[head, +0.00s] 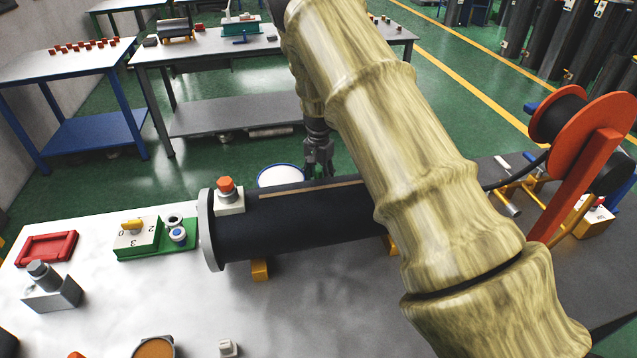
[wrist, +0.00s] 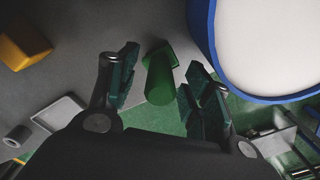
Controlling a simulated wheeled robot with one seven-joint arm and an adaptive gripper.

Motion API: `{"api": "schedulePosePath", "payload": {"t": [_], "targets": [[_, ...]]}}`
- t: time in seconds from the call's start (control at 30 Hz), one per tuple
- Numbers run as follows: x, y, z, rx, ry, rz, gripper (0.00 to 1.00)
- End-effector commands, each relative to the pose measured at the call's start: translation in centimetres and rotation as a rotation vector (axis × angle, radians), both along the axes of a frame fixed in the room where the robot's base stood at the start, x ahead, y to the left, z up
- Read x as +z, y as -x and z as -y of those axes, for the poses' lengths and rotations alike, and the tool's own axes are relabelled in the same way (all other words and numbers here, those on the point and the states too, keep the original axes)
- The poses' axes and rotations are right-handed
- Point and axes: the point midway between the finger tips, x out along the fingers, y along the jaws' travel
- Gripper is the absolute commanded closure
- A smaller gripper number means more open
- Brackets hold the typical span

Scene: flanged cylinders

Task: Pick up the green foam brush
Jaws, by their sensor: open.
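In the wrist view a green object (wrist: 160,75), which looks like the green foam brush, has a rounded, cylinder-like body. It shows in the gap between the two fingers of my gripper (wrist: 158,92). The fingers are spread and I see no contact with it; I cannot tell how far beyond the fingertips it is. In the head view my gripper (head: 319,168) points down behind the large black flanged cylinder (head: 300,222). I cannot make out the green brush there.
A white round thing with a blue rim (wrist: 268,45) is close to the right finger; it also shows in the head view (head: 281,176). A yellow block (wrist: 24,45) lies at left. A red-and-white button box (head: 228,197) stands by the cylinder's left flange.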

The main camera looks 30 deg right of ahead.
Motion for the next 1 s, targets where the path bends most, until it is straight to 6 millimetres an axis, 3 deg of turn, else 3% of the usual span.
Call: {"api": "schedulePosePath", "payload": {"t": [0.37,0.63,1.0], "targets": [[-0.68,0.01,-0.02,0.0,0.0,0.0,0.5],[-0.65,0.01,-0.03,0.0,0.0,0.0,0.98],[-0.44,-0.03,-0.03,0.0,0.0,0.001,1.0]]}}
